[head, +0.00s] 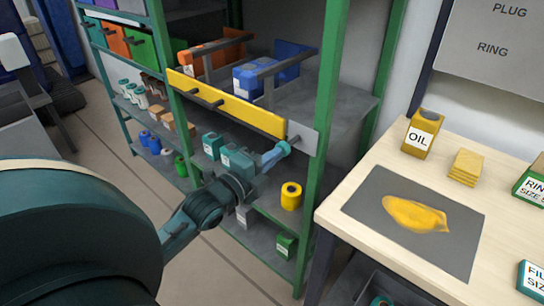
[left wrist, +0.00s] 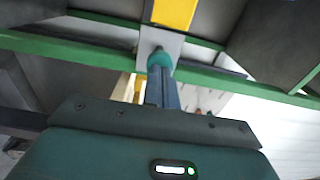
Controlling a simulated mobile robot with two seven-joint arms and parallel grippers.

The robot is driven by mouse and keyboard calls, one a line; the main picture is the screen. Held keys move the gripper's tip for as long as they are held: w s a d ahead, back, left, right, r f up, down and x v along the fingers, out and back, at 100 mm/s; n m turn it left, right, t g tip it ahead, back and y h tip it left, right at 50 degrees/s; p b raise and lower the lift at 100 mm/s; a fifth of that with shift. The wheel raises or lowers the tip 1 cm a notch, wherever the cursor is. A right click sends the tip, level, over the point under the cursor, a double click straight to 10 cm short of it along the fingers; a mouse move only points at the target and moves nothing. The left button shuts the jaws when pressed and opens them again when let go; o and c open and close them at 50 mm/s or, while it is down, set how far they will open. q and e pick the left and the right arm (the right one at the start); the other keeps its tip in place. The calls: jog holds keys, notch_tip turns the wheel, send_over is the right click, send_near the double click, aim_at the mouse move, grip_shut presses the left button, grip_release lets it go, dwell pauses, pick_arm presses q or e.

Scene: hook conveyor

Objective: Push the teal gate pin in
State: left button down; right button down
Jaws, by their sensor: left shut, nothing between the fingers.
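The teal gate pin (head: 284,148) sticks out at the right end of the yellow gate bar, in front of a grey plate (head: 302,138) by the green shelf post. In the left wrist view the round teal pin head (left wrist: 160,60) stands against the grey plate (left wrist: 160,42). My left gripper (head: 276,156) is shut and empty, its blue-grey fingers pointing at the pin head. In the left wrist view the fingertips (left wrist: 161,72) overlap the pin head. I cannot tell whether they touch it. My right gripper is not in view.
The yellow gate bar (head: 226,102) crosses the shelf front, with orange and blue bins behind it. Teal boxes (head: 236,159) and a yellow roll (head: 291,196) lie on the shelf below. A wooden table (head: 338,218) with a grey mat stands at right.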

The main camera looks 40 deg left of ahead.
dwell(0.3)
pick_arm(q)
jog(key=w, duration=0.3)
jog(key=shift+w+d+p, duration=0.15)
jog(key=shift+w+p, duration=0.1)
jog(key=shift+p, duration=0.05)
jog(key=shift+r, duration=0.1)
